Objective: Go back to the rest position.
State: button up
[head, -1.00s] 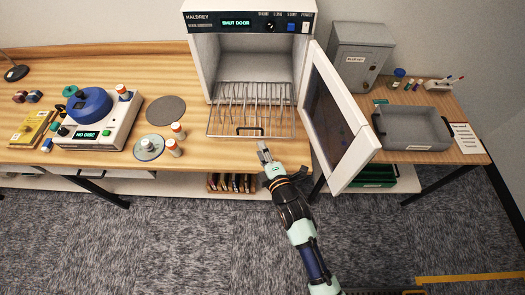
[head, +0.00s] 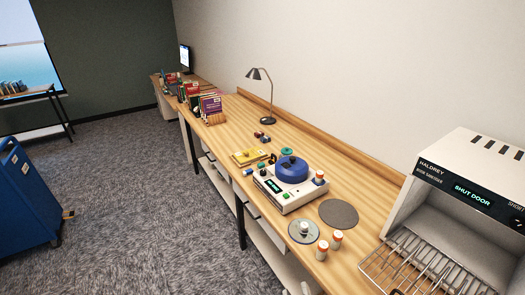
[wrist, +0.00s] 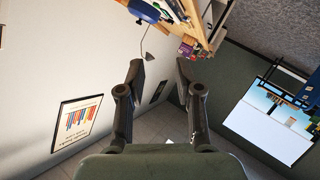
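My gripper (wrist: 160,75) shows in the wrist view with its two fingers apart and nothing between them. It is in free air, and neither finger touches anything. A pale wall, a bit of the bench and the window lie beyond it, seen at a tilt. My arm and gripper are out of the head view.
In the head view a long wooden bench (head: 270,133) runs along the wall. It holds a white machine with a blue lid (head: 291,168), a grey disc (head: 338,213), a lamp (head: 259,74) and a cabinet (head: 465,170) reading SHUT DOOR. A blue cart (head: 27,205) stands left; carpet between is clear.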

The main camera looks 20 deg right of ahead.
jog(key=s+a+r+m+y, duration=0.1)
jog(key=s+a+r+y, duration=0.15)
jog(key=a, duration=0.55)
jog(key=s+a+r+m+y, duration=0.1)
jog(key=a+r+y, duration=0.15)
jog(key=a, duration=0.55)
notch_tip(320, 180, up, 27)
jog(key=d+p, duration=0.1)
jog(key=p, duration=2.6)
jog(key=shift+w+d+r+m+g+h+p, duration=0.15)
jog(key=shift+w+d+m+g+h+p, duration=0.05)
jog(key=shift+w+m+g+h+p, duration=0.15)
